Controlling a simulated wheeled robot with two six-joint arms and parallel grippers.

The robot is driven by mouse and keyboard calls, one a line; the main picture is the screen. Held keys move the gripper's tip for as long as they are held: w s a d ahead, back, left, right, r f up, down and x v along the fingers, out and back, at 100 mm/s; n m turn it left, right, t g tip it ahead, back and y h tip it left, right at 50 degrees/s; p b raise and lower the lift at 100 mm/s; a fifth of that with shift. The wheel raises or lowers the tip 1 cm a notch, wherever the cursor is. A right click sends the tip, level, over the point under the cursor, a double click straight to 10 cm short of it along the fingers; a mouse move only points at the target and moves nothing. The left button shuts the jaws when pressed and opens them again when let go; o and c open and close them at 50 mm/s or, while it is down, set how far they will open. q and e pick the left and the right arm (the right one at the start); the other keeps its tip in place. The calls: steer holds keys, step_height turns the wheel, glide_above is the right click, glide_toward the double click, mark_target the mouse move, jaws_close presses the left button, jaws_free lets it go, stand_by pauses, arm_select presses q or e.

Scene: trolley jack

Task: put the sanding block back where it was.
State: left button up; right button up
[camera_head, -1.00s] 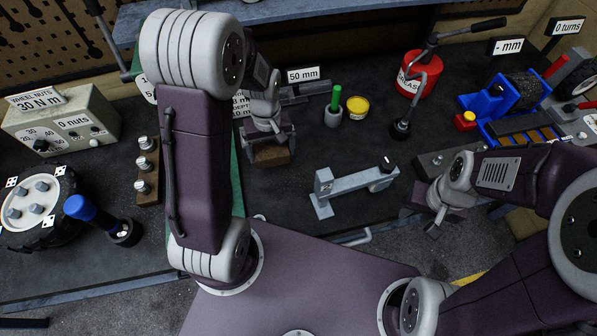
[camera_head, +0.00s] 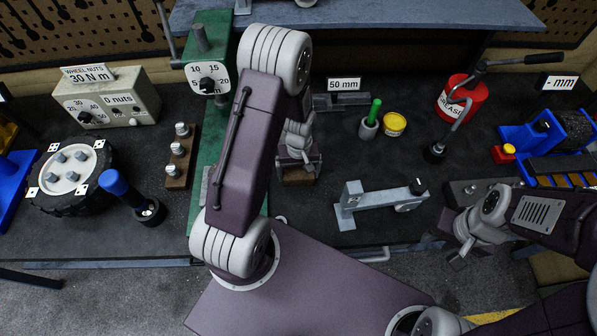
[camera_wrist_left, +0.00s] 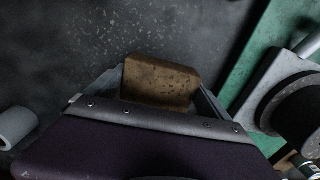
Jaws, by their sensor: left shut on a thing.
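The sanding block (camera_head: 298,175) is a small brown block in the jaws of my left gripper (camera_head: 297,168), over the dark bench top just right of the green base. The block also shows in the left wrist view (camera_wrist_left: 160,84), between the two grey fingers, with its lower part hidden by the gripper body. I cannot tell whether it touches the bench. My right gripper (camera_head: 452,240) is by the front bench edge at right; its fingers are too unclear to tell their opening.
The green dial stand (camera_head: 208,100) is left of my left arm. A grey lever fixture (camera_head: 380,200), a green-topped cup (camera_head: 370,125), a yellow tin (camera_head: 394,124) and a red grease can (camera_head: 465,100) stand to the right. Dark bench is clear between block and fixture.

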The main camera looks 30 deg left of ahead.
mark_target(299, 172)
arm_select(q)
steer(key=shift+d, duration=0.1)
steer(key=o, duration=1.5)
steer(key=shift+f, duration=0.1)
steer(key=shift+c, duration=0.2)
steer(key=shift+o, duration=0.7)
steer(key=shift+r, duration=0.3)
steer(key=shift+w+r, duration=0.1)
steer(key=shift+r, duration=0.2)
step_height(299, 172, up, 11)
steer(key=s+d+f+m+t+b, duration=0.1)
steer(key=s+d+m+b, duration=0.2)
steer(key=s+m, duration=0.3)
steer(key=shift+s+d+m, duration=0.3)
steer(key=shift+s+d, duration=0.55)
steer(key=shift+s, duration=0.4)
